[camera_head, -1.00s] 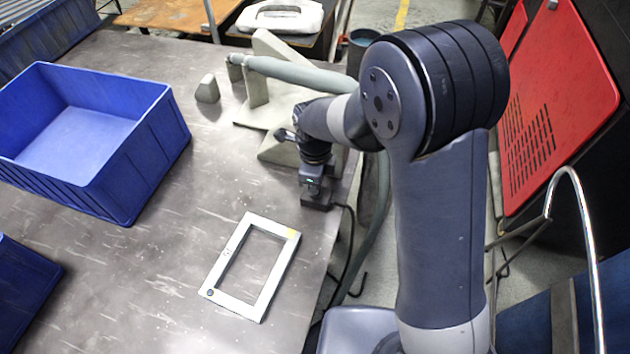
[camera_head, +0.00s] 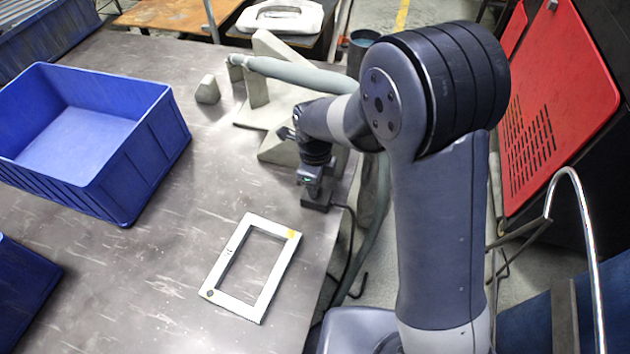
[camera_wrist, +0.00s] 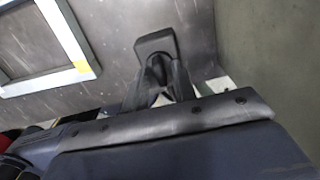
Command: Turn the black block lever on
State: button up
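The black block (camera_head: 317,200) sits on the table near its right edge, with a dark cable beside it. In the head view my gripper (camera_head: 311,184) is right over it and hides most of its top and the lever. In the wrist view the block (camera_wrist: 156,43) shows beyond my two fingers (camera_wrist: 160,72). A small dark rounded part, likely the lever (camera_wrist: 157,66), shows between the fingertips. The fingers stand apart lower down, but I cannot tell whether the tips touch this part.
A pale bracket (camera_head: 262,110) stands just behind my wrist. A white frame (camera_head: 222,262) lies flat in front and to the left. A blue bin (camera_head: 150,150) stands at left. The table (camera_head: 150,280) between bin and frame is clear.

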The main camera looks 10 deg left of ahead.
jog(key=shift+o, duration=0.3)
notch_tip(320, 180, up, 11)
jog(key=shift+p, duration=0.3)
jog(key=shift+f, duration=0.15)
notch_tip(320, 180, down, 11)
jog(key=shift+r+b, duration=0.1)
jog(key=shift+b, duration=0.2)
dwell(0.3)
jog(key=shift+r, duration=0.1)
dwell(0.4)
